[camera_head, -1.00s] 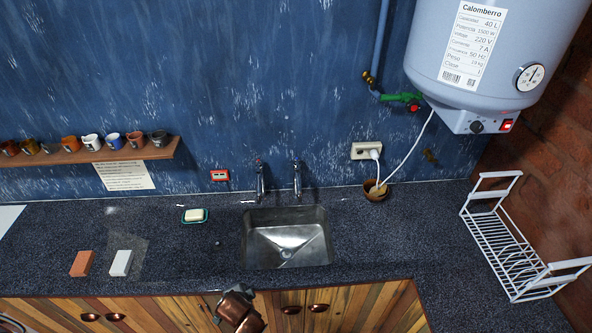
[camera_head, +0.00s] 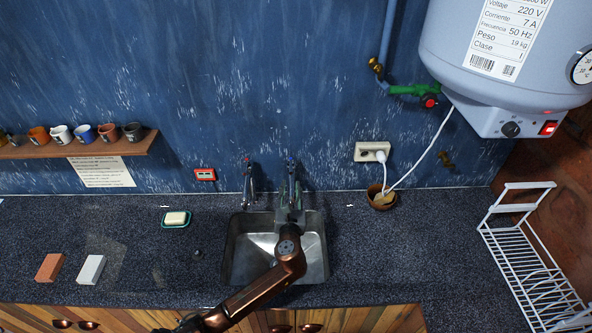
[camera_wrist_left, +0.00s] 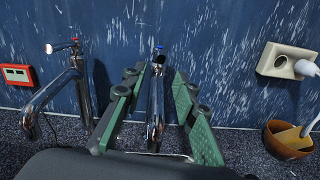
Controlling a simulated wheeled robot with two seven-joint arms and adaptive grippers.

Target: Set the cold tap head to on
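The cold tap (camera_head: 291,172) is the right one of two chrome taps on the wall behind the sink. In the left wrist view its head (camera_wrist_left: 159,49) shows a blue mark, and its spout points toward me. The hot tap (camera_head: 248,180), with a red mark, stands to its left. My left gripper (camera_wrist_left: 159,74) is open, with one green finger on each side of the cold tap, holding nothing. In the head view my left arm reaches over the sink, and my left gripper (camera_head: 289,204) partly hides the cold tap. My right gripper is not in view.
The metal sink (camera_head: 236,262) lies below the taps. A soap dish (camera_head: 176,219) is to its left, a bowl (camera_head: 382,198) and wall socket (camera_head: 369,152) to its right. A water heater (camera_head: 490,60) hangs at upper right, above a white dish rack (camera_head: 530,270).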

